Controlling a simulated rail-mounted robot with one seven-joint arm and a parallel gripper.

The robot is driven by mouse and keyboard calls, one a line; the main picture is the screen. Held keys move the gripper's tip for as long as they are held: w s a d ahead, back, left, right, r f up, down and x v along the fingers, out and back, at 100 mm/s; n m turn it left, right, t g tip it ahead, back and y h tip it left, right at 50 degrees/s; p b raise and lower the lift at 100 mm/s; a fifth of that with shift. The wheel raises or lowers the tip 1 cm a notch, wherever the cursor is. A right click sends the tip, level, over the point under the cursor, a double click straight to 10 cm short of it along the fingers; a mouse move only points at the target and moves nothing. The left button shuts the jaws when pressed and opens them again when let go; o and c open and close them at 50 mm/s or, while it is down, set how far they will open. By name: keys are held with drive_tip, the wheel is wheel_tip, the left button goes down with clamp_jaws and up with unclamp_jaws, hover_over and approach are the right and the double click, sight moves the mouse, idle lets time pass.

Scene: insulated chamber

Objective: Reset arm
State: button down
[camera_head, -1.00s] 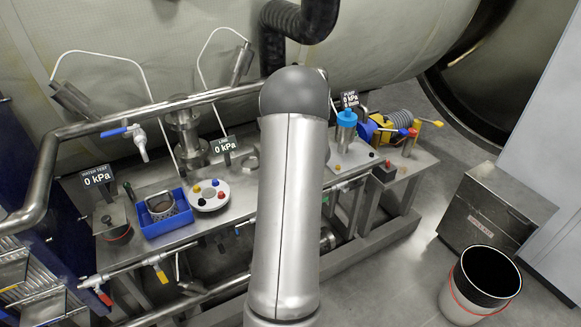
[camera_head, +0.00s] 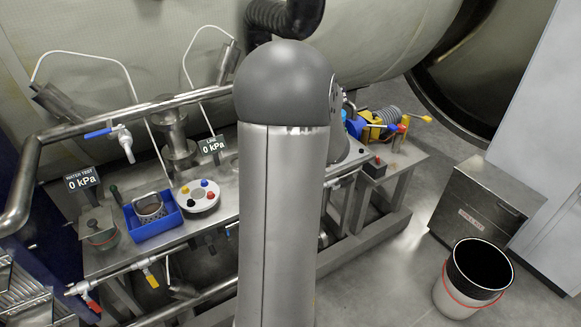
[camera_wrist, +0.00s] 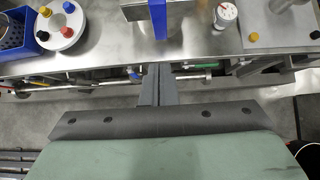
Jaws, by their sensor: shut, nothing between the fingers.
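My arm rises in the middle of the head view and hides part of the bench behind it; my gripper is hidden there. In the wrist view my gripper (camera_wrist: 158,88) points toward the front edge of the steel bench (camera_wrist: 108,40). Its fingers are together with nothing between them. A blue upright part (camera_wrist: 158,18) stands on the bench just beyond the fingertips.
A blue tray (camera_head: 171,232) holding a metal basket and a white round holder with coloured knobs (camera_head: 200,205) sit on the left bench. A pump (camera_head: 372,128) stands on the right bench. A bin (camera_head: 450,302) and a metal box (camera_head: 470,212) stand on the floor at right.

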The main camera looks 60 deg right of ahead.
drive_tip(key=w+a+r+n+y, duration=0.1)
drive_tip(key=w+a+n+y, duration=0.1)
drive_tip(key=w+a+n, duration=0.5)
drive_tip(key=w+a+r+n+g+y, duration=0.15)
drive_tip(key=a+n, duration=0.35)
drive_tip(key=a, duration=0.6)
drive_tip(key=w+a+r+n+y, duration=0.25)
drive_tip(key=a+n, duration=0.35)
drive_tip(key=a, duration=0.4)
drive_tip(key=s+a+n+g, duration=0.1)
drive_tip(key=s+a+n, duration=0.2)
drive_tip(key=a+n, duration=0.3)
drive_tip(key=s+a+n+g+h, duration=0.1)
drive_tip(key=s+a+n+g, duration=0.1)
drive_tip(key=s+a+n, duration=0.2)
drive_tip(key=s+a+f+n+g, duration=0.1)
drive_tip(key=s+a+n, duration=0.3)
drive_tip(key=a+n, duration=0.6)
drive_tip(key=n+g, duration=0.1)
drive_tip(key=n, duration=0.3)
drive_tip(key=shift+s+h, duration=0.25)
drive_tip(key=shift+h, duration=0.15)
